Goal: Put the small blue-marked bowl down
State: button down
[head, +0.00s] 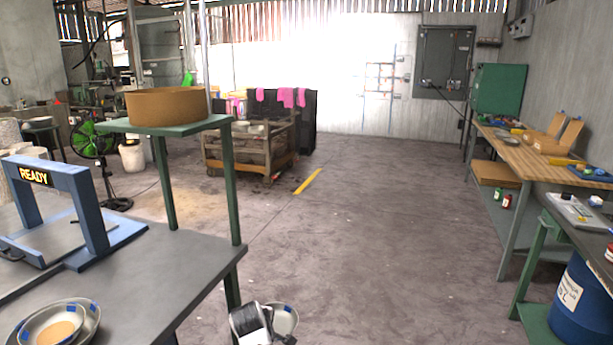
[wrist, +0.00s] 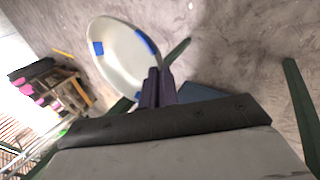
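The small bowl (wrist: 122,58) is pale inside with blue marks on its rim. My gripper (wrist: 158,76) is shut on the near edge of its rim in the wrist view. In the head view the bowl (head: 287,318) is tilted at the bottom centre, beside my gripper (head: 268,315), over the floor and right of the grey table (head: 160,265). Other blue-marked metal bowls (head: 88,325) are nested on that table at the lower left; the inner one has a tan bottom.
A blue frame with a READY sign (head: 95,215) stands on the grey table. Behind it a green stand (head: 165,130) carries a round brown container (head: 166,105). A wooden cart (head: 250,150) is farther back. Workbenches (head: 535,150) line the right. The middle floor is clear.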

jog(key=s+d+f+m+g+h, duration=0.2)
jog(key=s+d+f+m, duration=0.3)
jog(key=s+f+m, duration=0.3)
jog(key=s+d+f+m+g+h, duration=0.3)
jog(key=s+f+m, duration=0.5)
jog(key=f, duration=0.4)
jog(key=s+d+g, duration=0.1)
jog(key=d, duration=0.1)
jog(key=shift+s+d+f+h, duration=0.15)
jog(key=shift+d+f+h, duration=0.1)
jog(key=shift+d+h, duration=0.1)
